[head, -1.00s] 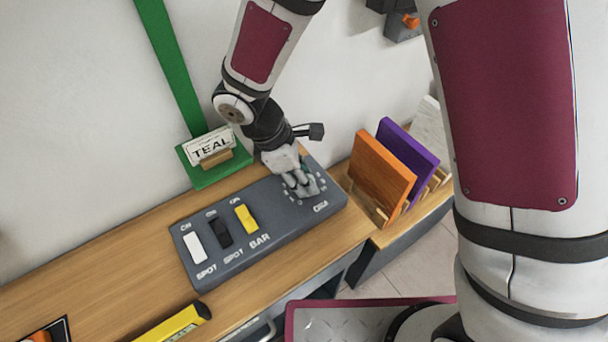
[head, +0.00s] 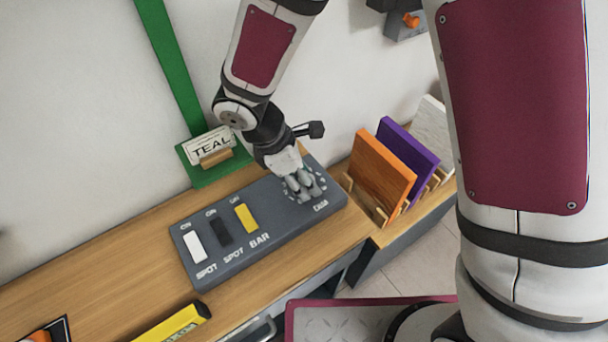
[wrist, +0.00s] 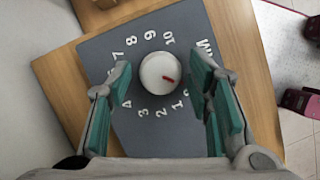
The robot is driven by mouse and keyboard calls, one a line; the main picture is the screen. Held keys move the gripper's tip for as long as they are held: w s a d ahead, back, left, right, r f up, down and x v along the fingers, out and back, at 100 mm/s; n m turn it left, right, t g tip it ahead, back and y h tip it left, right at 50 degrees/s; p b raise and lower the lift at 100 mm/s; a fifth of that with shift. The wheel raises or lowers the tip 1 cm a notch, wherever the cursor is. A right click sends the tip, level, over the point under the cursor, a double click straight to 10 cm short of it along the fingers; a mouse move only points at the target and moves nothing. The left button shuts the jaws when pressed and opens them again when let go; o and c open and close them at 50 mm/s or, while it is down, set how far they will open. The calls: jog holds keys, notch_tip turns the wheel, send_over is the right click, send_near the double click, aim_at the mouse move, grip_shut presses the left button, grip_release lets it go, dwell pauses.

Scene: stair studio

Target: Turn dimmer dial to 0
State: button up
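The dimmer dial (wrist: 160,72) is a white round knob on a dark grey switch panel (wrist: 160,140). Its red mark points right and slightly down in the wrist view, toward the low end of the number ring, near the 1. The figure past the 1 is hidden or unclear beside my right finger. My gripper (wrist: 160,85) is open, with one teal-padded finger on each side of the knob and visible gaps to it. In the head view my gripper (head: 300,187) is over the dial end of the panel (head: 215,268) and hides the knob.
White (head: 195,246), black (head: 219,232) and yellow (head: 245,218) switches sit on the panel's left part. A green stand with a TEAL card (head: 209,146) is behind it. Orange (head: 382,168) and purple (head: 410,150) boards stand in a rack to the right. A yellow tool (head: 175,325) lies in front.

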jog(key=v, duration=1.2)
dwell(0.5)
jog(key=s+d+r+m+y+p, duration=0.15)
jog(key=s+d+r+m, duration=0.25)
jog(key=d+r+m, duration=0.9)
jog(key=s+d+r+m+t+y, duration=0.2)
jog(key=s+d+m+t, duration=0.1)
jog(key=s+d+m, duration=0.4)
jog(key=s+d+p, duration=0.1)
jog(key=s+d, duration=0.2)
jog(key=s, duration=0.1)
jog(key=shift+d+r+y, duration=0.3)
jog(key=shift+r+y, duration=0.05)
jog(key=shift+r, duration=0.05)
